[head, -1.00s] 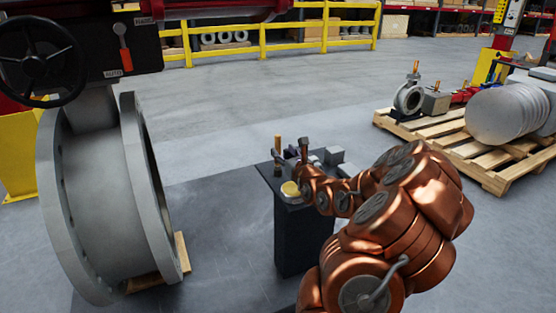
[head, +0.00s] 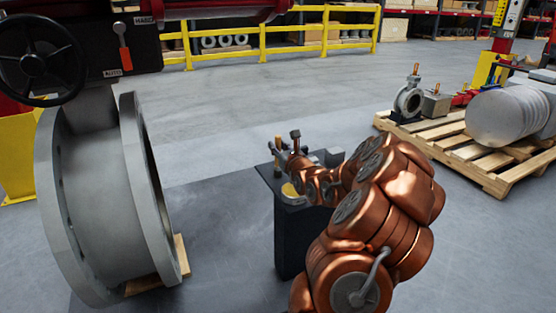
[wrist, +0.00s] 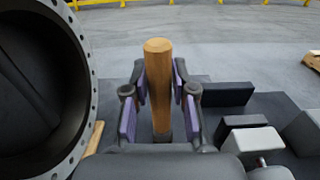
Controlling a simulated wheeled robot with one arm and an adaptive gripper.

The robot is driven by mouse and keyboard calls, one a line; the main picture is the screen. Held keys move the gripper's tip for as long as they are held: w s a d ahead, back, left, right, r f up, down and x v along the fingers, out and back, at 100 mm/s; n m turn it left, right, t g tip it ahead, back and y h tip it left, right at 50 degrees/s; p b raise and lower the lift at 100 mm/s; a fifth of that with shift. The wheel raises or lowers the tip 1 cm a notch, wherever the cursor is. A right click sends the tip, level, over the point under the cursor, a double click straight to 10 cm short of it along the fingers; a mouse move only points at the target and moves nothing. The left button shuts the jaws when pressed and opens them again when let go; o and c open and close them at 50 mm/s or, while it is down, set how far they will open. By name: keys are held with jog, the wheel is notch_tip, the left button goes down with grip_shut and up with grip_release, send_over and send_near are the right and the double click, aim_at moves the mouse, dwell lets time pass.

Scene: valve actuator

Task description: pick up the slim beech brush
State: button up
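The slim beech brush (head: 278,146) stands upright near the left back of a dark pedestal (head: 289,240). In the wrist view its light wooden handle (wrist: 158,85) rises between the two fingers of my gripper (wrist: 160,88). The purple finger pads lie on either side of the handle. The lower pads stand clear of it, and the upper pads are close to it. My gripper looks open around the handle.
A grey block (head: 334,157) and a yellow round item (head: 290,190) are on the pedestal. A large grey flanged valve body (head: 100,195) stands to the left. A wooden pallet (head: 480,157) with parts lies to the right. Open floor lies behind the pedestal.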

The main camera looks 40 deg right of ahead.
grip_shut()
jog(key=shift+r, duration=0.1)
